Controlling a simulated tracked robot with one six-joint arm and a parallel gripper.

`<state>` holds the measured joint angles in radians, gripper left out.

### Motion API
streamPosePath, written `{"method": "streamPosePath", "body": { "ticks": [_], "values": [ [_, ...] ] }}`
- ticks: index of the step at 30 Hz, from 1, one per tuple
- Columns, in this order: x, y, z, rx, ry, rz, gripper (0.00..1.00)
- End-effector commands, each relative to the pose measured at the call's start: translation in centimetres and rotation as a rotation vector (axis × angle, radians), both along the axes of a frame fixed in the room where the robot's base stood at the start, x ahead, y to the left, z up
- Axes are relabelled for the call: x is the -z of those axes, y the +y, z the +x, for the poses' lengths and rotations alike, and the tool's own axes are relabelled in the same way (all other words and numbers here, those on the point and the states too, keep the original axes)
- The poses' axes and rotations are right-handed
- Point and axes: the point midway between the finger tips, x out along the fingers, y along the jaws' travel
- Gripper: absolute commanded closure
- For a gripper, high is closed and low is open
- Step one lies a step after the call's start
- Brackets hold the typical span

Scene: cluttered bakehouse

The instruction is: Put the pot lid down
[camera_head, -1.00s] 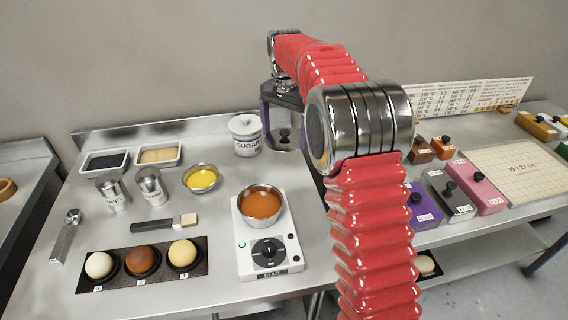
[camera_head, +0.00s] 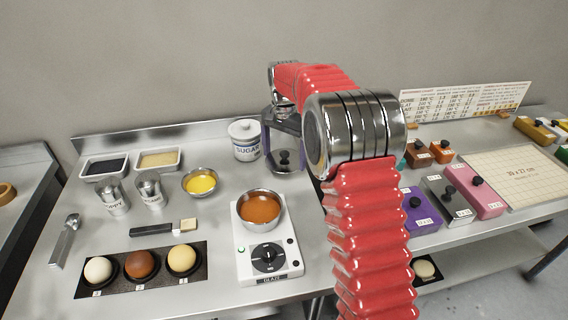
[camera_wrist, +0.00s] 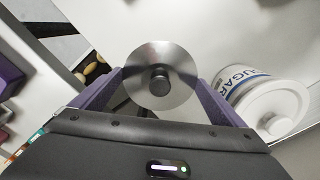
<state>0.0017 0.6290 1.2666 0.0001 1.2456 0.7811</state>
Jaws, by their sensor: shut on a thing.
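The pot lid is a round steel disc with a black knob; it shows in the wrist view (camera_wrist: 178,92) and in the head view (camera_head: 291,168). My gripper (camera_head: 284,150) is shut on the lid, with a purple finger at either side of its rim. The lid is level, knob up, just right of the white sugar jar (camera_head: 245,140). I cannot tell whether it touches the steel table (camera_head: 215,245). The saucepan (camera_head: 262,209) with orange-brown contents stands uncovered on a white hotplate (camera_head: 270,262).
The sugar jar is close beside my gripper in the wrist view (camera_wrist: 270,105). A bowl of yellow liquid (camera_head: 201,182) stands left of the saucepan. Coloured blocks with knobs (camera_head: 421,210) and a grid board (camera_head: 515,175) fill the right table.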

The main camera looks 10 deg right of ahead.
Motion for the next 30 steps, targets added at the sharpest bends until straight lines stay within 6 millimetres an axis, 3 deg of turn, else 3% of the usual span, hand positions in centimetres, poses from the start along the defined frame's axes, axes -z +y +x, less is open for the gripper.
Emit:
{"method": "streamPosePath", "body": {
  "ticks": [5,15,26,27,30],
  "values": [
    [0.2,0.0,0.0,0.001,0.001,0.0,0.3],
    [3.7,-0.1,0.0,0.001,0.001,0.0,0.3],
    [3.9,-0.1,0.0,0.001,0.0,0.0,0.3],
    [3.9,-0.1,0.0,0.002,0.0,0.0,0.04],
    [3.9,-0.1,0.0,0.002,0.0,0.0,0.0]
  ]
}}
